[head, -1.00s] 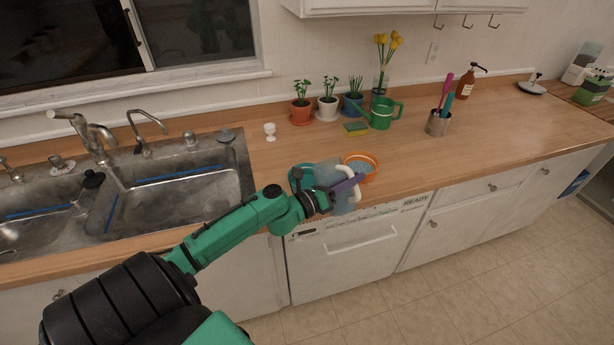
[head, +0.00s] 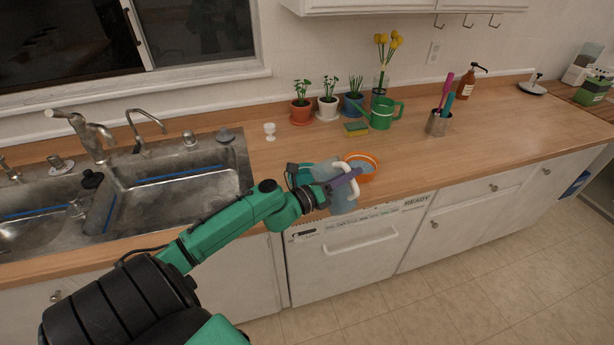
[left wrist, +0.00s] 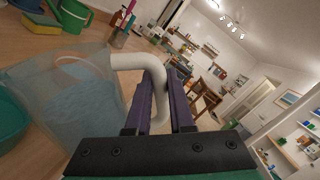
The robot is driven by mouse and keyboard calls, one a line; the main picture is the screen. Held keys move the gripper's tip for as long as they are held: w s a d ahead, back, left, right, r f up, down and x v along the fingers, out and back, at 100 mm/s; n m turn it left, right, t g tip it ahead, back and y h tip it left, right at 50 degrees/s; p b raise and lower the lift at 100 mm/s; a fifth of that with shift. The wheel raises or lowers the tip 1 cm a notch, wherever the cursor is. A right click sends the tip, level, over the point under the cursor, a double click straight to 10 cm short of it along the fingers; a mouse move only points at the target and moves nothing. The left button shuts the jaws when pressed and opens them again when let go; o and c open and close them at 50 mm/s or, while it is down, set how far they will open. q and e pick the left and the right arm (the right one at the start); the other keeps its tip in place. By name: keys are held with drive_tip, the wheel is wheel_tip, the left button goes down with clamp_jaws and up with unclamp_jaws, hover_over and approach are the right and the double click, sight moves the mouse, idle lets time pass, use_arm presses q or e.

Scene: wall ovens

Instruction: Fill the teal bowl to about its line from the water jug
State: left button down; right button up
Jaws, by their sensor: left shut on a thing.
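The translucent blue water jug (head: 338,198) is held near the counter's front edge. My left gripper (head: 346,178) is shut on its white handle, which also shows between the purple fingers in the left wrist view (left wrist: 148,66). Pale water shows inside the jug in the left wrist view (left wrist: 78,103). The teal bowl (head: 293,174) stands just left of the jug, mostly hidden behind the jug and my wrist; its edge shows in the left wrist view (left wrist: 10,122). Its line and water level are hidden. No stream of water is visible. My right gripper is out of view.
An orange bowl (head: 373,174) with a bluish inside stands close right of the jug. Behind are a sponge (head: 356,129), a green watering can (head: 381,115) and potted plants. The sink (head: 180,190) lies left. The counter to the right is mostly clear.

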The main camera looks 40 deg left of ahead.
sight(358, 189)
use_arm(q)
drive_tip(key=shift+w+a+r+n, duration=0.15)
drive_tip(key=shift+a+n, duration=0.1)
drive_tip(key=shift+n, duration=0.15)
drive_tip(key=shift+w+a+r+n+t+p, duration=0.15)
drive_tip(key=shift+a+n+t+p, duration=0.15)
drive_tip(key=shift+a+n+p, duration=0.5)
drive_tip(key=shift+w+a+r+n+y+p, duration=0.15)
drive_tip(key=shift+a+r+n+y+p, duration=0.1)
drive_tip(key=shift+a+r+n+p, duration=0.65)
drive_tip(key=shift+w+a+r+n+y+p, duration=0.15)
drive_tip(key=shift+a+r+n+y+p, duration=0.2)
drive_tip(key=shift+n+p, duration=0.8)
idle(1.6)
drive_tip(key=shift+w+a+r+n+t, duration=0.1)
drive_tip(key=shift+a+r+n+t, duration=0.15)
drive_tip(key=shift+a, duration=0.2)
drive_tip(key=shift+w+a+r+n+t, duration=0.15)
drive_tip(key=shift+a+n, duration=0.15)
drive_tip(key=shift+a, duration=0.15)
idle(0.4)
